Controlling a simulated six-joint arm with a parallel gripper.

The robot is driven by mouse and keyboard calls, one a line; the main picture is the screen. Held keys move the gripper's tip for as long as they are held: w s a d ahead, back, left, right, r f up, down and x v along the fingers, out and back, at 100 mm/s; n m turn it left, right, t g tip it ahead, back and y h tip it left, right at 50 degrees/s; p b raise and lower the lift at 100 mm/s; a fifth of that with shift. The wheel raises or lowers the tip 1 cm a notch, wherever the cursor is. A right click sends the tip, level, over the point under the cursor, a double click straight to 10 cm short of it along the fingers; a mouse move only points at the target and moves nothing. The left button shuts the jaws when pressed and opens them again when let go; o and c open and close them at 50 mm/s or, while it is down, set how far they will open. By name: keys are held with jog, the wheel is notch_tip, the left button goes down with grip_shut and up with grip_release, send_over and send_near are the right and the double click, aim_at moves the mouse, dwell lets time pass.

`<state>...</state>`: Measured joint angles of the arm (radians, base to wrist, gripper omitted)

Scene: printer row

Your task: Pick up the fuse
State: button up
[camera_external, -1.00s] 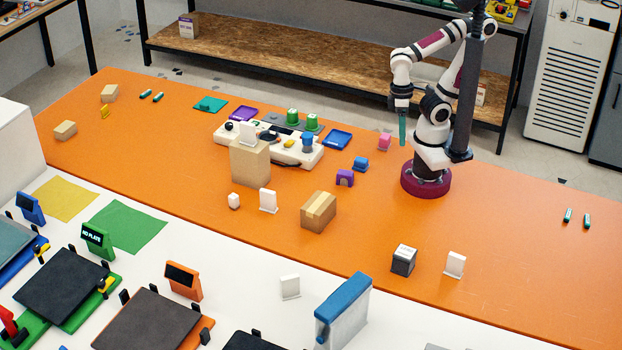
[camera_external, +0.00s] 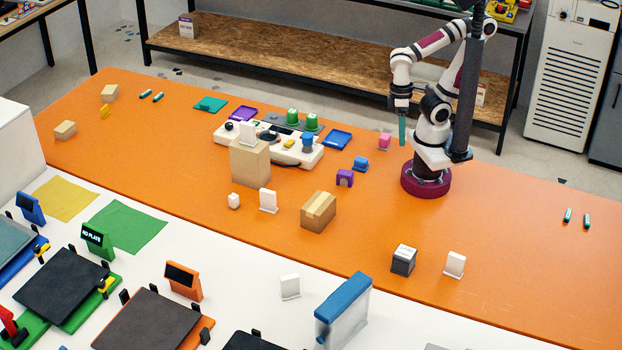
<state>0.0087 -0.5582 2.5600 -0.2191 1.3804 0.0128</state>
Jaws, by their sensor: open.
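No part is clearly marked as the fuse, and I cannot tell for sure which one it is. Small coloured parts stand on the orange table right of the white console (camera_external: 262,152): a pink one (camera_external: 384,141), a blue one (camera_external: 360,164) and an arched purple one (camera_external: 344,178). On the console are a yellow part (camera_external: 289,143), a blue part (camera_external: 307,143) and green parts (camera_external: 292,116). My gripper (camera_external: 402,140), with teal fingers, points down above the table's back edge, open and apart from all these parts.
A cardboard box (camera_external: 251,165) stands in front of the console, with another box (camera_external: 318,212) to its right. White stands (camera_external: 268,201) and a dark cube (camera_external: 403,262) are nearer the front. A blue tray (camera_external: 337,139) lies beside the console. The table's right side is mostly clear.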

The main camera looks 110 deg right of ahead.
dwell(0.3)
jog(key=o, duration=0.3)
jog(key=w+d+n+g+h, duration=0.1)
jog(key=w+d+n+h, duration=0.45)
jog(key=w+n, duration=0.35)
jog(key=n+t+h, duration=0.8)
jog(key=n, duration=1.3)
send_near(236, 197)
jog(key=shift+y, duration=0.25)
jog(key=x, duration=0.9)
jog(key=shift+s+d+r, duration=0.1)
